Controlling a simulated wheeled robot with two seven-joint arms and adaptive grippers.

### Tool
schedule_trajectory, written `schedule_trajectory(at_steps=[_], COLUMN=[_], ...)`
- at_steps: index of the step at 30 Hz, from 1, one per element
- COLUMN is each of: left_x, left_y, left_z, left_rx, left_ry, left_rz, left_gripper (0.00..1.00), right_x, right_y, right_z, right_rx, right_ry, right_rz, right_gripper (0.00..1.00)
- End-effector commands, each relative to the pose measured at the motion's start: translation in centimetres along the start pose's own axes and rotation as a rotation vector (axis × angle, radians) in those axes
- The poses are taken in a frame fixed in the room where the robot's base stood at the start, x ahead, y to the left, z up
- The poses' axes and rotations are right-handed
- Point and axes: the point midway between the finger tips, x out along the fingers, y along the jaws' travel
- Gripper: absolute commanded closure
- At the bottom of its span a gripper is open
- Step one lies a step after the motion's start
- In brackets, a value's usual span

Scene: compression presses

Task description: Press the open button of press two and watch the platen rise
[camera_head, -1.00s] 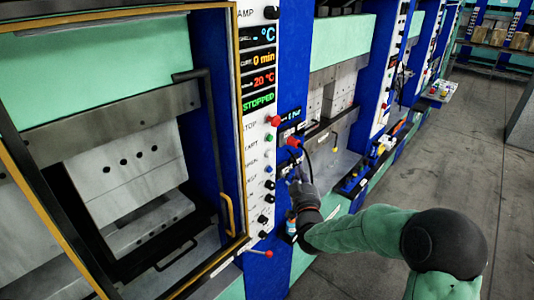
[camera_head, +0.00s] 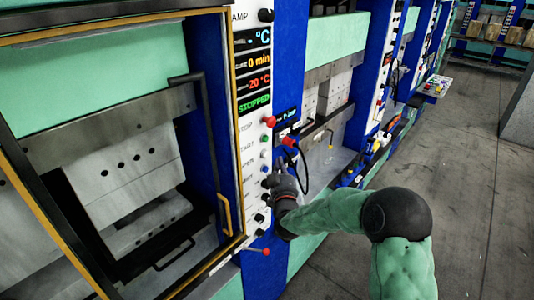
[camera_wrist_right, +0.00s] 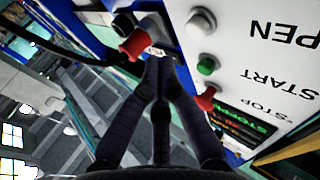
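The near press has a white control panel (camera_head: 249,190) on its right post. Its display (camera_head: 254,103) reads STOPPED, 0 min and 20 °C. In the right wrist view, a pale button (camera_wrist_right: 200,22) sits by the OPEN label, above the green START button (camera_wrist_right: 207,64) and red STOP button (camera_wrist_right: 205,98). In the head view the pale button (camera_head: 265,153) is just above my right gripper (camera_head: 276,174). My right gripper (camera_wrist_right: 159,62) has its fingertips together, empty, apart from that button. The grey platens (camera_head: 125,158) stand inside the press frame. My left gripper is out of view.
A red knob (camera_head: 288,141) with a black cable is on the blue post beside my right gripper; it shows large in the wrist view (camera_wrist_right: 137,43). A yellow handle (camera_head: 226,214) is on the press guard. More presses line the back. The floor at right is clear.

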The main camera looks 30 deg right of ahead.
Motion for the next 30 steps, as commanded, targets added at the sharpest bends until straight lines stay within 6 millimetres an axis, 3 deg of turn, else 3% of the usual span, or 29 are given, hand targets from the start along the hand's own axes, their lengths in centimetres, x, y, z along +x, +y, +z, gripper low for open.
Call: schedule_trajectory(at_steps=[9,30], left_x=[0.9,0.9], left_y=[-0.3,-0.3], left_z=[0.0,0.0], left_rx=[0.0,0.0], left_ry=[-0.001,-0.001], left_rz=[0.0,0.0], left_gripper=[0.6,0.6], right_x=[1.6,1.7], right_y=[-1.6,-1.7], right_z=[0.1,0.1], right_rx=[0.0,0.0], right_ry=[0.001,0.001], right_rz=[0.001,0.001], right_gripper=[1.0,1.0])
